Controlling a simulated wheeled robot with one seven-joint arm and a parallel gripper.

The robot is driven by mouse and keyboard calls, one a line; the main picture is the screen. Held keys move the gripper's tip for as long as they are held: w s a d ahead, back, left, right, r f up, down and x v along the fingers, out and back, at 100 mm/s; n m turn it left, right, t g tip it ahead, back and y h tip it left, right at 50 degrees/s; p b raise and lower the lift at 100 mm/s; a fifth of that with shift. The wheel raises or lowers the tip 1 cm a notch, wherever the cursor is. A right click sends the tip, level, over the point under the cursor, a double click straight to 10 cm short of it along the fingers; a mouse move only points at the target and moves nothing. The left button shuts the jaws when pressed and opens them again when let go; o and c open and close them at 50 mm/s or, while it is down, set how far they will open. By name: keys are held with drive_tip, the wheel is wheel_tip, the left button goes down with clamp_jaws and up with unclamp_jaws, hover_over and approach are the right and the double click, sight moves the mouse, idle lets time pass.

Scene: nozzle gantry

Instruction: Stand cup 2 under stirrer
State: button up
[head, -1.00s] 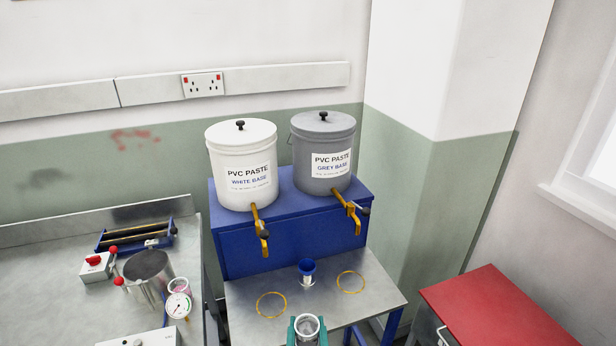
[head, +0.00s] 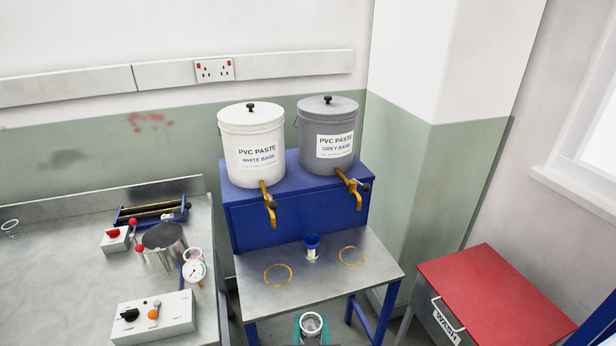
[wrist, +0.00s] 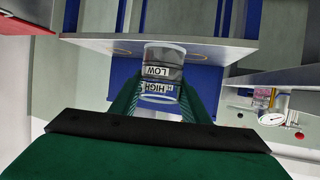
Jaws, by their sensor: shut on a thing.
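My gripper (head: 311,330) shows at the bottom of the head view, in front of the steel table. Its green fingers are shut on a clear cup (head: 312,322). I cannot read a cup number. A metal pot (head: 160,258) with red knobs stands on the left bench. A control box (head: 153,317) with black and orange knobs is in front of it. I cannot tell which part is the stirrer.
White (head: 252,148) and grey (head: 328,133) paste buckets with taps stand behind on a blue stand. A gauge (head: 194,271) is by the pot. A red-topped wash unit (head: 495,300) is at right.

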drive_tip(key=s+f, duration=0.2)
drive_tip(key=f, duration=1)
drive_tip(key=s+f, duration=0.3)
drive_tip(key=f, duration=0.9)
drive_tip(key=shift+a+f, duration=0.15)
drive_tip(key=shift+a, duration=0.15)
drive_tip(key=shift+d, duration=0.2)
